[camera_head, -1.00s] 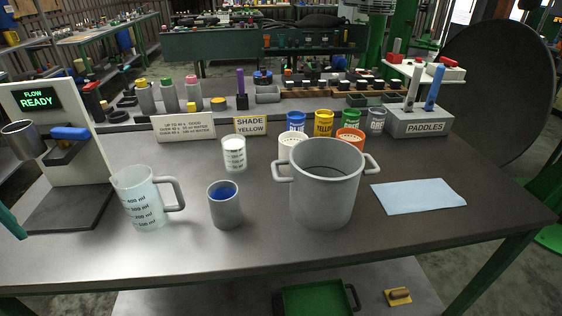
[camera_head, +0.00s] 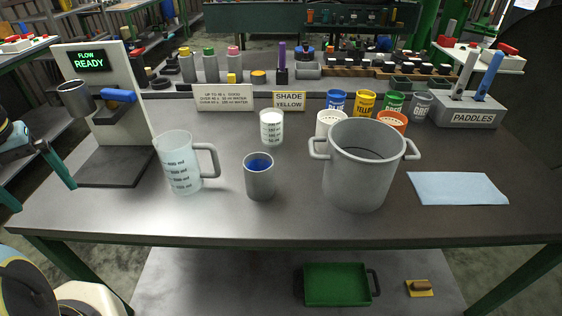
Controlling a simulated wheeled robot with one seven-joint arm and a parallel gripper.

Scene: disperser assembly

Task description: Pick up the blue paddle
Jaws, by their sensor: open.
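The blue paddle (camera_head: 489,75) stands upright, leaning slightly, in the grey block labelled PADDLES (camera_head: 455,115) at the back right of the table. Its lower end is hidden in the block. A pale grey paddle (camera_head: 467,71) stands beside it on the left. My gripper (camera_head: 58,168), with teal fingers, is at the far left edge, in front of the dispenser stand. It is open, with no object seen in it, and far from the paddles.
A large grey pot (camera_head: 358,175) stands between my gripper's side and the paddles, with several paint cups behind it. A measuring jug (camera_head: 179,165), a grey cup (camera_head: 259,178) and a small white-filled beaker (camera_head: 271,127) stand left of it. A light blue cloth (camera_head: 458,188) lies flat at right.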

